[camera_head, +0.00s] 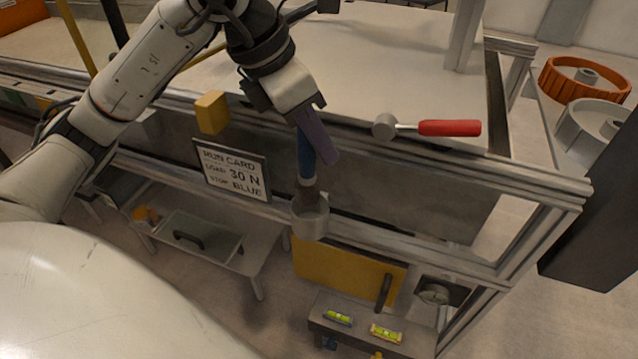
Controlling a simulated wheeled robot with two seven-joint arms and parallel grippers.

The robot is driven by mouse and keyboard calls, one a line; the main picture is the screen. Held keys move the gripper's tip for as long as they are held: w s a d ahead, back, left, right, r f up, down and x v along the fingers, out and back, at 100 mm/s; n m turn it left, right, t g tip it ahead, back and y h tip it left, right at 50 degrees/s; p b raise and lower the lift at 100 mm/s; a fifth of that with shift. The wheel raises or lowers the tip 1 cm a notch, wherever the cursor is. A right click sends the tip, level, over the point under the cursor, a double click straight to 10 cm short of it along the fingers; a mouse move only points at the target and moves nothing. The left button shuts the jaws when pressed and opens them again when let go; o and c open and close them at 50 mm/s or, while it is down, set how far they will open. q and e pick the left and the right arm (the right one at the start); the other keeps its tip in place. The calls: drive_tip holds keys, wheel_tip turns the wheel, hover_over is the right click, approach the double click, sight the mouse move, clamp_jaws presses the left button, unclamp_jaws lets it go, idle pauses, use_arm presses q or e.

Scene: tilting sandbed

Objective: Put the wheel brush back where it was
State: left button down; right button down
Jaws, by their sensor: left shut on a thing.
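The wheel brush has a blue handle (305,160) and a dark brown head. It points steeply downward. My left gripper (311,133) is shut on the upper part of the handle; a purple-grey finger hides some of it. Below is a grey round cup (311,222) at the front rail of the frame. The brush's lower end is at the cup's mouth and overlaps it; I cannot tell how deep it sits or whether it touches. My right gripper is not in view.
A mallet with a red handle (449,128) lies on the top rail, right of the gripper. A run card (232,170) and a yellow block (211,112) are at left. Below are a yellow panel (340,273) and a small bench (361,323) with two levels. Orange and white wheels stand at right.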

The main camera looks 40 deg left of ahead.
use_arm(q)
wheel_tip(320, 180, down, 7)
drive_tip(key=b, duration=0.1)
drive_tip(key=shift+f, duration=0.2)
drive_tip(key=shift+f+b, duration=0.1)
drive_tip(key=shift+b, duration=0.3)
drive_tip(key=c, duration=1.6)
unclamp_jaws()
drive_tip(key=p+v, duration=0.2)
drive_tip(key=v, duration=1)
drive_tip(key=shift+p, duration=0.35)
